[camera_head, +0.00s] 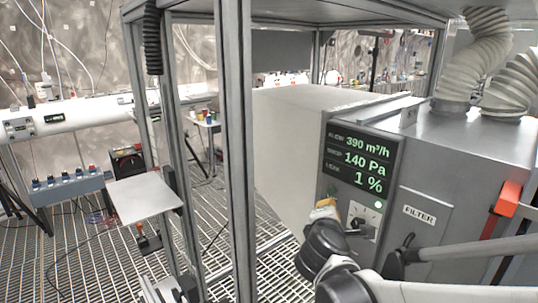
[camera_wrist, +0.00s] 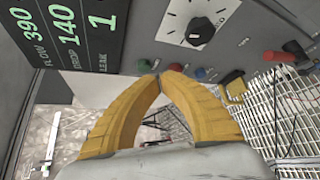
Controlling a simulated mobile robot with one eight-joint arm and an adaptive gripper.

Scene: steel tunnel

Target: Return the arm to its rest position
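My gripper (camera_head: 326,207) is in front of the grey filter cabinet (camera_head: 285,150), low by its control panel. In the wrist view its two yellow fingers (camera_wrist: 161,78) lean together and meet at the tips, with nothing visible between them. My arm reaches in from the lower right of the head view. In the wrist view the black knob (camera_wrist: 199,32) on its white dial plate lies beyond the fingertips, apart from them as far as I can tell. Coloured buttons, one red (camera_wrist: 206,74), sit in a row by the tips.
The cabinet's display (camera_head: 360,163) reads 390 m³/h, 140 Pa and 1 %. A grey frame post (camera_head: 236,150) stands left of the cabinet. An orange-red part (camera_head: 508,199) and a grey bar handle (camera_head: 470,249) are near my arm. A small metal plate (camera_head: 144,198) is at left, above grating floor.

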